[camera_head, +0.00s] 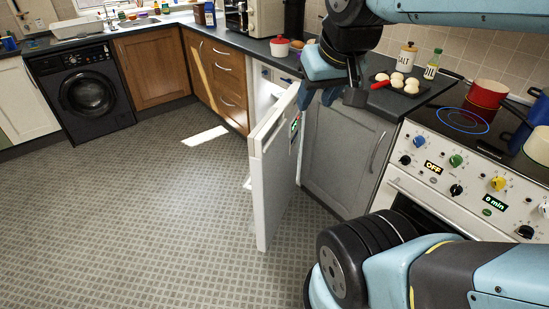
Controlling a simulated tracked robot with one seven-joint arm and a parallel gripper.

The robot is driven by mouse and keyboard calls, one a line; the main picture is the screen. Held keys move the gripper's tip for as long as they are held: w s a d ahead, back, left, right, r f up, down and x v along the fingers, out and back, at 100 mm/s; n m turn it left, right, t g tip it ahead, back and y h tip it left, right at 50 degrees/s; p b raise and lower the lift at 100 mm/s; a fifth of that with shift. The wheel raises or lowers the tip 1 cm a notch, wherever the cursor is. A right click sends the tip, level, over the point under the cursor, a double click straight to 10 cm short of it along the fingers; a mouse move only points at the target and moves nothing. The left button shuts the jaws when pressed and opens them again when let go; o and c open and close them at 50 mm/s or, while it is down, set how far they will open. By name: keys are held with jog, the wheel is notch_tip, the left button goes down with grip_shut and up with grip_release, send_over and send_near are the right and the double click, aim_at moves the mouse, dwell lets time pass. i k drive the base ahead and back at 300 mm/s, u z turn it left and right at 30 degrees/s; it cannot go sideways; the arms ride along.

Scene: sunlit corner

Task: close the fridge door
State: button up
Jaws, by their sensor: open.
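The white fridge door (272,180) stands open in the head view, swung out from the counter line into the room. Its near edge faces me and its inner side with shelves is turned to the left. The fridge body (267,88) shows as a white opening under the worktop, partly hidden by the door. My gripper (331,94) is open and empty. In the picture it is above and right of the door's top, in front of the worktop edge. I cannot tell its exact distance from the door, but no contact shows.
A grey cabinet (343,155) stands right of the fridge, then the cooker (455,180) with a red pot (486,95). The tiled floor (150,220) left of the door is clear.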

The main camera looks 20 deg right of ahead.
aim_at(273, 150)
jog(key=u, duration=0.05)
jog(key=i, duration=0.55)
jog(key=z, duration=1.15)
jog(key=k, duration=1.35)
jog(key=u, duration=0.6)
jog(key=i, duration=1)
jog(key=z, duration=0.05)
